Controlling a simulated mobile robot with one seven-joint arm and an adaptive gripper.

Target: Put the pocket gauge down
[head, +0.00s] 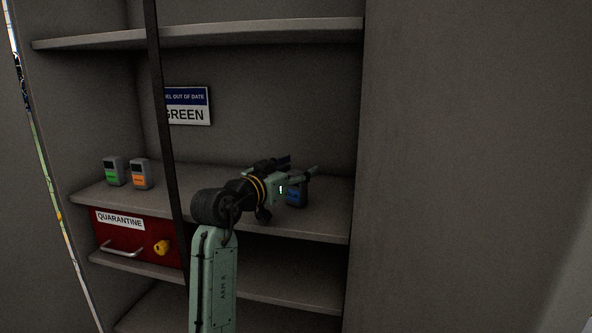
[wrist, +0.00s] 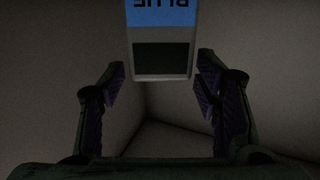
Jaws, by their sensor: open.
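A pocket gauge with a blue label (wrist: 162,52) stands between and just beyond my open fingers in the wrist view. Its label reads BLUE upside down, above a dark screen. In the head view the blue gauge (head: 297,194) shows on the middle shelf, partly hidden by my gripper (head: 299,172). My gripper (wrist: 158,85) is open, with a gap visible on both sides of the gauge. Two more gauges, one with a green label (head: 111,176) and one with an orange label (head: 142,181), stand at the shelf's left.
The middle shelf (head: 325,223) has bare room between the orange gauge and my arm. A red QUARANTINE box (head: 139,240) with a handle and yellow lock sits below. A sign (head: 188,105) reading GREEN hangs on the back wall. A dark upright post (head: 157,90) crosses in front.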

